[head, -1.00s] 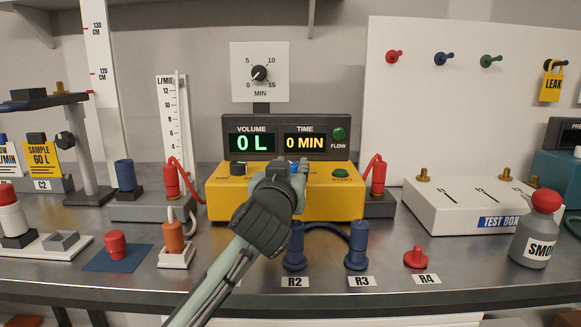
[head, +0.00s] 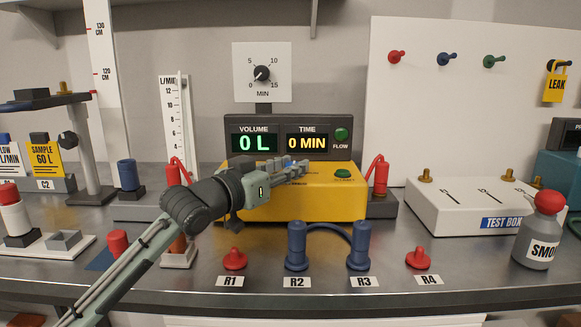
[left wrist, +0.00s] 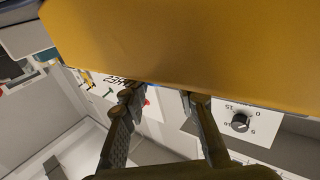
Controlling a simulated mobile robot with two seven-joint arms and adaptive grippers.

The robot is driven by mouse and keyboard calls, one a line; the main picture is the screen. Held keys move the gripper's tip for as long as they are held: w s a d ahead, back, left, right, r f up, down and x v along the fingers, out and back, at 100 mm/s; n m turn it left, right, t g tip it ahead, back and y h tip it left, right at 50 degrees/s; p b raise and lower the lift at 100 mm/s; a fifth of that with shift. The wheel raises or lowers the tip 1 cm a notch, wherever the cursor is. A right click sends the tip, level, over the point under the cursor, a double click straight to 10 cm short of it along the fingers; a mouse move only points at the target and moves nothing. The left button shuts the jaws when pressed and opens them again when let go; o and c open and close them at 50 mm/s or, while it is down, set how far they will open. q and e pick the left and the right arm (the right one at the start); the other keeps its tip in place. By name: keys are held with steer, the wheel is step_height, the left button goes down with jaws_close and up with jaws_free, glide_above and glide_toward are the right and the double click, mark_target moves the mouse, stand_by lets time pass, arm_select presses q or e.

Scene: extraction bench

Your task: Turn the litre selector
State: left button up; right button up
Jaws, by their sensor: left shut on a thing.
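The yellow unit (head: 320,205) stands mid-bench and carries controls on its top, under a dark display (head: 287,133) reading 0 L and 0 MIN. My left gripper (head: 296,168) reaches over the unit's top from the left, its fingers pointing right. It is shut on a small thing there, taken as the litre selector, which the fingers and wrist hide. In the left wrist view the fingers (left wrist: 162,97) lie slightly apart at the edge of the yellow unit (left wrist: 190,45), which hides what is between the tips. My right gripper is not in view.
A green start button (head: 342,174) sits right of the fingers. Red plugs stand at R1 (head: 235,260) and R4 (head: 418,259), blue ones at R2 (head: 297,248) and R3 (head: 359,248). A white test box (head: 465,208) is at right. A minute dial (head: 262,73) hangs above.

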mark_target(288, 165)
arm_select(q)
steer(key=shift+w+a+m+g+h, duration=0.1)
steer(key=shift+m+g+h, duration=0.6)
steer(key=shift+h, duration=0.2)
steer(key=o, duration=1.2)
steer(key=shift+c, duration=0.2)
step_height(288, 165, up, 10)
steer(key=shift+r, duration=0.1)
